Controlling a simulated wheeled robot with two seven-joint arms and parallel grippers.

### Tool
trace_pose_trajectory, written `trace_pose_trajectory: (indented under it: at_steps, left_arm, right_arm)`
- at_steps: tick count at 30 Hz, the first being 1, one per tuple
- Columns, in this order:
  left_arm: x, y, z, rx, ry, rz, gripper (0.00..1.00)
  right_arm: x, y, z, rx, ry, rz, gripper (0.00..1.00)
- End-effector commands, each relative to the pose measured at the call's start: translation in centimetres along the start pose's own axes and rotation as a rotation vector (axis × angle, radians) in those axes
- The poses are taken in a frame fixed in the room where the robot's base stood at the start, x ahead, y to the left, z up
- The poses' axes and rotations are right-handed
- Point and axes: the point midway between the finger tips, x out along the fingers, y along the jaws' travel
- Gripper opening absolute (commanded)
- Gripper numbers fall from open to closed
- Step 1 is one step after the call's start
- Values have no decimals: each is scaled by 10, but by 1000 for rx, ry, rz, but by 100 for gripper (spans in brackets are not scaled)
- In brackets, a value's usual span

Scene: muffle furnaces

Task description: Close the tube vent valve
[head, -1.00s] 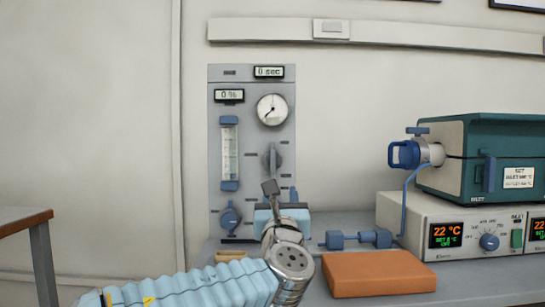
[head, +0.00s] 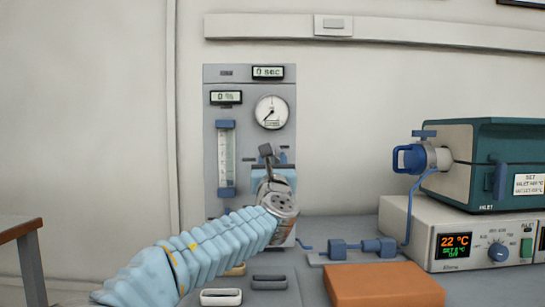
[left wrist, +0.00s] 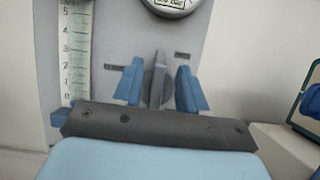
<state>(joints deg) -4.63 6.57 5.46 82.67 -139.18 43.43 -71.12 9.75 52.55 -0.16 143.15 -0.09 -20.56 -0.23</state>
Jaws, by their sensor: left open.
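A grey panel (head: 222,117) stands against the wall with a round gauge and a flow tube. Its grey rotary valve (left wrist: 155,82), between two small labels, shows in the left wrist view with its handle roughly upright. I cannot read the labels. My left gripper (left wrist: 160,69) is open, with one blue finger on each side of this valve; contact is not clear. In the head view the left gripper (head: 283,158) hides most of the valve. A tube end with a blue fitting (head: 412,158) sticks out of the green furnace (head: 500,145) at right. My right gripper is out of view.
The gauge (head: 271,112) and flow tube (head: 226,158) are close to my left gripper. An orange-brown block (head: 385,285) and blue inline fittings (head: 358,248) sit on the bench. The control box (head: 420,235) is under the furnace. A table edge shows at left.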

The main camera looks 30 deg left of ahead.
Motion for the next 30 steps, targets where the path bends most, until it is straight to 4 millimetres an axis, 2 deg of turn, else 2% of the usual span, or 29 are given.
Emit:
trace_pose_trajectory:
  at_steps: [3, 11, 19, 30]
  left_arm:
    - [6, 0, 0, 0, 0, -1, 42]
    - [6, 0, 0, 0, 0, -1, 40]
    - [6, 0, 0, 0, 0, -1, 0]
    - [6, 0, -2, -29, 0, 11, 0]
  right_arm:
    - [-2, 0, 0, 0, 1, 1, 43]
    - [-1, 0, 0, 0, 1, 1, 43]
    - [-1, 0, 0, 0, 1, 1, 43]
    - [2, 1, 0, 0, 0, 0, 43]
